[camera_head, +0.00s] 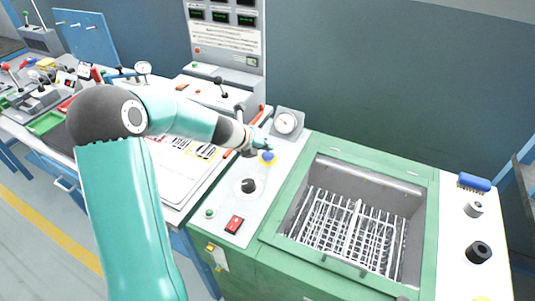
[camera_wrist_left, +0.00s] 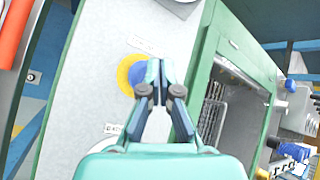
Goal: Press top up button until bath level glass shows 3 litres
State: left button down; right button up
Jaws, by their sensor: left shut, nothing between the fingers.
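A blue push button on a yellow round base (camera_head: 267,157) sits on the light panel left of the bath. It also shows in the left wrist view (camera_wrist_left: 133,72), partly covered by my fingers. My left gripper (camera_head: 262,149) is shut and empty, its tips at the button; in the left wrist view the gripper (camera_wrist_left: 159,66) overlaps the button's right side. I cannot tell whether the tips touch it. The button's label is too small to read. The bath (camera_head: 291,220) is a grey tank in a green frame with a wire rack inside. I cannot make out a level glass or its reading.
A round dial gauge (camera_head: 286,122) stands behind the button. A black knob (camera_head: 248,185), a red switch (camera_head: 234,224) and a small green button (camera_head: 209,213) lie nearer on the same panel. A blue-handled item (camera_head: 474,182) and knobs are right of the bath.

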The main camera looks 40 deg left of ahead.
aim_at(266, 155)
pick_arm(q)
jog(key=shift+f, duration=0.1)
dwell(0.4)
jog(key=shift+f+b, duration=0.3)
jog(key=shift+f+b, duration=0.35)
jog(key=shift+f, duration=0.05)
dwell(0.6)
jog(key=shift+r, duration=0.15)
jog(key=shift+r+p, duration=0.7)
jog(key=shift+p, duration=0.2)
notch_tip(266, 155, up, 5)
jog(key=p, duration=0.5)
